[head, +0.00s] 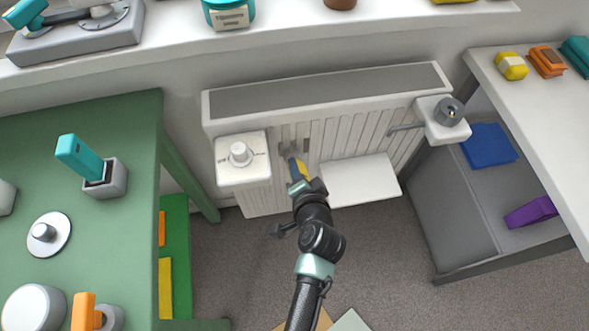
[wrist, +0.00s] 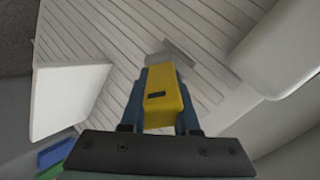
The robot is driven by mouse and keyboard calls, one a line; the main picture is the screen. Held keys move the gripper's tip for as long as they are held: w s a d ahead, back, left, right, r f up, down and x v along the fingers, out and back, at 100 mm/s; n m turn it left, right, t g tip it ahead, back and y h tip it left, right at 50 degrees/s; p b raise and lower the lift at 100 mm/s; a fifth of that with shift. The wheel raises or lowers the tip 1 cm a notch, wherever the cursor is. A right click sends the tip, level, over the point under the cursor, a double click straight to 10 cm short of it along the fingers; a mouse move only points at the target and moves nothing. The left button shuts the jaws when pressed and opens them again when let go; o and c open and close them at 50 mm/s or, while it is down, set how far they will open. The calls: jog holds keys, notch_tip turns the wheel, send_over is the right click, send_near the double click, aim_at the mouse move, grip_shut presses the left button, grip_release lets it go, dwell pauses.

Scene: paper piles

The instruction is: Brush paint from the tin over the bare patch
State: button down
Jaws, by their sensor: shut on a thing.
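My gripper (head: 298,168) is in front of the white radiator (head: 345,145), with its fingers toward the ribbed face. In the wrist view, its blue fingers are shut on a yellow-handled brush (wrist: 162,103). The pale grey bristle end (wrist: 158,58) points at the ribs; I cannot tell if it touches them. A greyish patch (head: 304,145) shows on the ribs close to the brush end, and a grey strip (wrist: 182,51) shows there in the wrist view. A teal tin (head: 229,14) with a pale label stands on the sill, cut by the top edge.
A white box with a knob (head: 230,170) is left of the gripper. A flat white panel (head: 350,186) juts out on the right. A valve (head: 446,117) is at the radiator's right end. A green table (head: 120,235) and a white table (head: 545,130) flank the floor space.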

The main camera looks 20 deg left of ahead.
jog(key=shift+s+a, duration=0.25)
jog(key=shift+a, duration=0.2)
jog(key=shift+w+d, duration=0.3)
jog(key=shift+d, duration=0.15)
jog(key=shift+s+a+p, duration=0.35)
jog(key=shift+a+p, duration=0.2)
dwell(1.1)
jog(key=shift+r, duration=0.1)
